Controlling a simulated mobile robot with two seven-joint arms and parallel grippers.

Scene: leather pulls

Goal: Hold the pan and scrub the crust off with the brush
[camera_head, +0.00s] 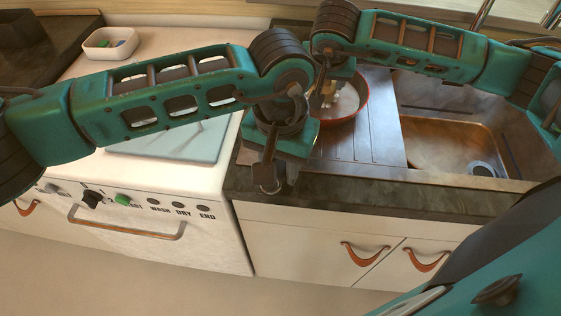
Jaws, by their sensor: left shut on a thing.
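The red pan (357,111) sits on the ribbed drainboard left of the sink. Its pale inside shows, but its left part is hidden behind my arms. My left gripper (268,178) points down at the counter's front edge, left of the pan. It is shut on what seems to be the pan's handle, mostly hidden by the gripper. My right arm reaches in from the right, and its gripper (328,96) is over the pan's left side. A small tan piece there may be the brush. The right fingers are too hidden to tell if they are shut.
The sink basin (455,145) with its drain lies to the right. A white washer (160,225) with knobs and a light blue lid panel (175,142) stands to the left. A white tray (110,43) with small coloured items is at the back left. Cabinet doors with leather pulls (365,254) are below.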

